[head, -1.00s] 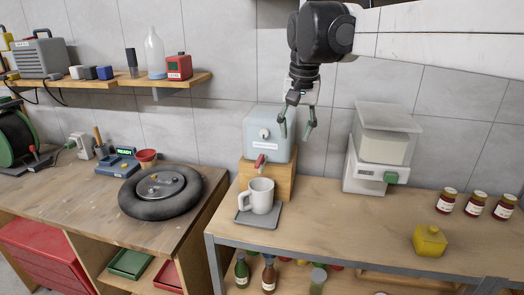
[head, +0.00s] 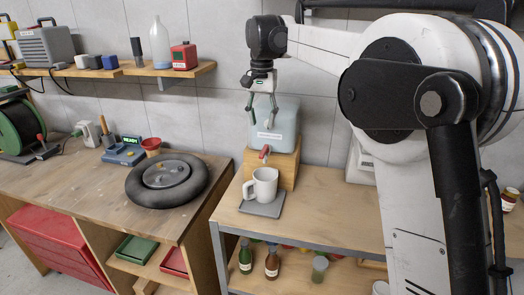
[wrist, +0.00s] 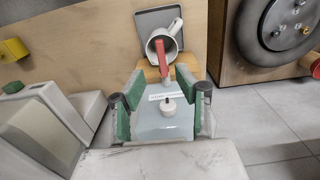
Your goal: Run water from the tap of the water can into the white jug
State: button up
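The water can (head: 287,122) is a pale blue-grey box on a wooden block (head: 284,165) at the back of the right bench. Its tap has a red lever (head: 264,152) on the front; the lever also shows in the wrist view (wrist: 165,51). The white jug (head: 264,184) stands upright on a grey tray (head: 262,208) below the tap. In the wrist view the jug (wrist: 165,43) is partly hidden behind the lever. My gripper (head: 260,113) is open and empty, pointing down at the can's upper front. In the wrist view its green-padded fingers (wrist: 162,100) frame the can. Whether water flows is not visible.
A white dispenser (head: 360,160) right of the can is mostly hidden by my arm. A wall shelf (head: 115,68) holds a clear bottle (head: 156,46) and a red box. A black tyre (head: 167,181) lies on the left bench. The bench front beside the tray is clear.

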aim_at(262, 153)
notch_tip(262, 153, down, 11)
jog(key=shift+f, duration=0.1)
dwell(0.3)
jog(key=shift+c, duration=0.5)
grip_shut()
